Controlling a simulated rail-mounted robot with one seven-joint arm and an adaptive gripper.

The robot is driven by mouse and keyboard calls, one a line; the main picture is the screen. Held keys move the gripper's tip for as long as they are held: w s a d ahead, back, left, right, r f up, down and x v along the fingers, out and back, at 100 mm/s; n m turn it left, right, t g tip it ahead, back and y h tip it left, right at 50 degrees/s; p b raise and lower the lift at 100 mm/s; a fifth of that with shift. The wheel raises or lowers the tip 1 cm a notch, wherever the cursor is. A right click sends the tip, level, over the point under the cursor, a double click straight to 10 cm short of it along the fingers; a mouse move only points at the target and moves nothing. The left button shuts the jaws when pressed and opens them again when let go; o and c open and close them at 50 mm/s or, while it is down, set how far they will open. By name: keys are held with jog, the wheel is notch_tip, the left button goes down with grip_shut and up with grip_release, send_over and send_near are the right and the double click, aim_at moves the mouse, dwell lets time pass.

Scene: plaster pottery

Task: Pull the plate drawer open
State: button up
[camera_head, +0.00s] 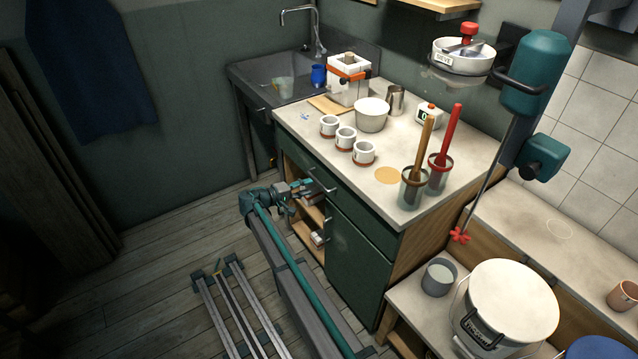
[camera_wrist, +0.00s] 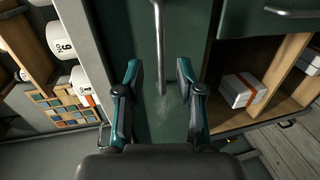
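The plate drawer's dark green front (camera_head: 352,197) lies under the countertop and looks shut. In the wrist view the drawer front (camera_wrist: 150,120) runs up the middle of the picture, with its metal bar handle (camera_wrist: 158,45). The handle also shows in the head view (camera_head: 322,184). My gripper (camera_wrist: 160,65) is open, with one finger on each side of the handle near its end. Gaps show between the handle and both fingers. In the head view my gripper (camera_head: 302,188) is at the drawer front; its fingertips are small there.
Below the drawer are a green door (camera_head: 355,255) with its own handle (camera_wrist: 290,12) and an open shelf holding a white box (camera_wrist: 240,90). Mugs (camera_head: 346,138), a bowl (camera_head: 371,115) and tool jars (camera_head: 414,188) stand on the counter (camera_head: 300,123). Floor (camera_head: 160,240) lies open to the left.

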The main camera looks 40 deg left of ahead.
aim_at(320, 183)
jog(key=p+x, duration=0.2)
jog(key=x, duration=0.4)
jog(key=shift+w+d+f, duration=0.1)
jog(key=shift+w+d, duration=0.05)
jog(key=shift+w, duration=0.25)
jog(key=shift+c, duration=0.2)
grip_shut()
